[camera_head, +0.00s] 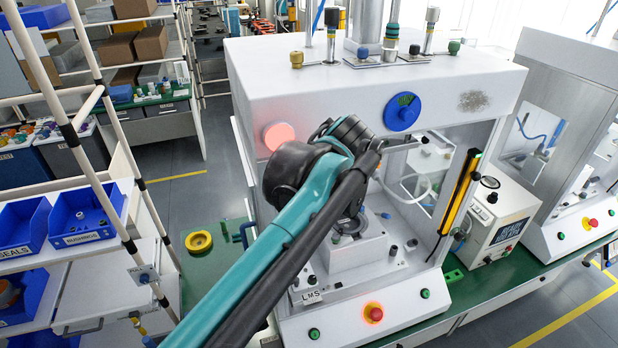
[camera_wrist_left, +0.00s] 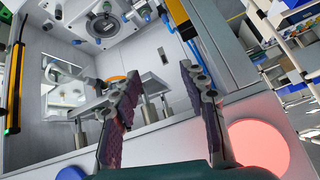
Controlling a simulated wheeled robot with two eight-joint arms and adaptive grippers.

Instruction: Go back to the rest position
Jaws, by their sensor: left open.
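The white pneumatic press (camera_head: 270,75) stands in the middle of the head view, with a blue dial (camera_head: 402,111) and a lit red lamp (camera_head: 279,136) on its front. My left arm reaches up to the press opening, and its wrist covers part of the opening. In the left wrist view my left gripper (camera_wrist_left: 158,72) is open, with its fingers wide apart and nothing between them. Beyond the fingers are the press's inner panel and a round fixture (camera_wrist_left: 104,26). The red lamp (camera_wrist_left: 258,150) is close beside the gripper there. My right gripper is not in view.
A yellow and black light bar (camera_head: 460,192) stands at the right of the opening. A grey control box (camera_head: 497,215) is beside it. A shelf rack with blue bins (camera_head: 85,214) stands at the left. A yellow ring (camera_head: 199,241) lies on the green surface left of the press.

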